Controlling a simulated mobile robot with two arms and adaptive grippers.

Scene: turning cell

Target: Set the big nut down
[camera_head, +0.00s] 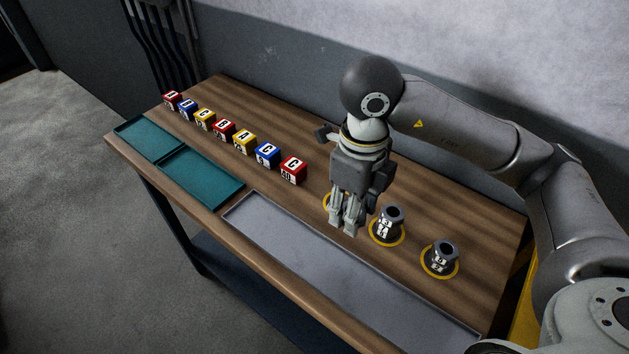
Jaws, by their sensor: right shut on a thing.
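My right gripper (345,226) points down over the wooden table, in front of a yellow ring (326,203) that it partly covers. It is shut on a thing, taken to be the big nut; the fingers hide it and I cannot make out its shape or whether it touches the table. A dark labelled part (389,222) stands on a second yellow ring, just right of the gripper. Another dark labelled part (441,257) stands on a third ring farther right. My left gripper is not in view.
A long grey tray (300,252) lies along the front edge. Two green trays (203,180) lie at the left. A row of several red, blue and yellow lettered blocks (223,129) runs behind them. The wooden table (300,206) is bare between the blocks and grey tray.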

